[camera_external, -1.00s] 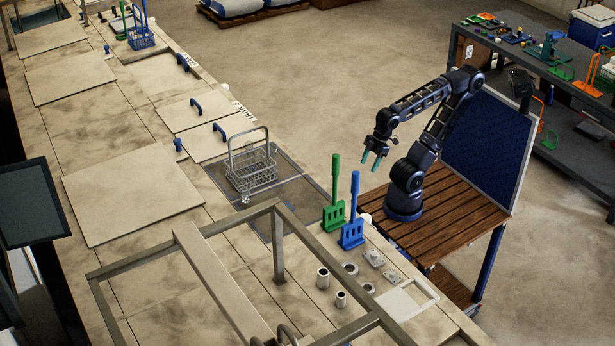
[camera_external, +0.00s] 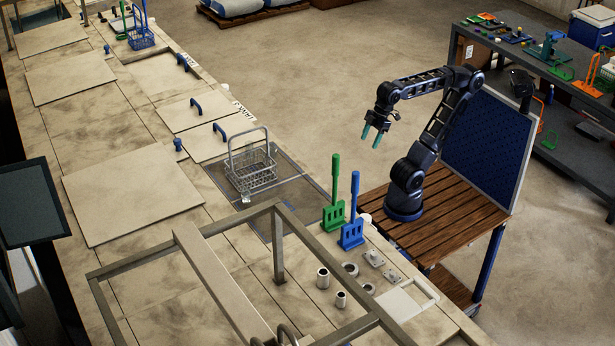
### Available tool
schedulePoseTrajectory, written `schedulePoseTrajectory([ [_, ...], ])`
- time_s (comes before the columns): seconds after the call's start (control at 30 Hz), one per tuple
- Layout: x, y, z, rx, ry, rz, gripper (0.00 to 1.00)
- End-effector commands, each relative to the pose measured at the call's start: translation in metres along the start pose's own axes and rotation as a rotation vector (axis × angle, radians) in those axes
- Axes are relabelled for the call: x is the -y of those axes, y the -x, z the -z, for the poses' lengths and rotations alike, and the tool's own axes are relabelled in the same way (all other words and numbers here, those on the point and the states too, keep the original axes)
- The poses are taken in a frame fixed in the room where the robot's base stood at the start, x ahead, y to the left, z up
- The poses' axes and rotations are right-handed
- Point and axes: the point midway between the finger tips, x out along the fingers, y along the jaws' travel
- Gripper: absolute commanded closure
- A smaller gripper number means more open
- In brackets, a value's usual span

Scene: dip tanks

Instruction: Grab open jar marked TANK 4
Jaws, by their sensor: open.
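Two small open metallic jars, a taller one (camera_external: 323,278) and a shorter one (camera_external: 340,299), stand upright on the bench top below the gripper. No mark is readable on either, so I cannot tell which is TANK 4.
A wire basket (camera_external: 251,178) sits over a dark tank opening. A green paddle (camera_external: 334,214) and a blue paddle (camera_external: 351,234) stand upright near the bench edge. A metal frame (camera_external: 279,245) rises in front, close to the jars. Flat lids cover much of the bench.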

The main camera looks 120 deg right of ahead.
Motion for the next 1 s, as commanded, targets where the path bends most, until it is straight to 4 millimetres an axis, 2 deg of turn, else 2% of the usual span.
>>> schedulePoseTrajectory([
  [0.27,-0.026,0.005,0.051,0.044,-0.156,-0.012,0.40],
  [0.47,-0.059,0.008,0.101,0.082,-0.315,-0.029,0.40],
  [0.77,-0.129,0.001,0.176,0.138,-0.580,-0.066,0.40],
  [1.0,-0.197,-0.014,0.225,0.179,-0.790,-0.104,0.40],
])
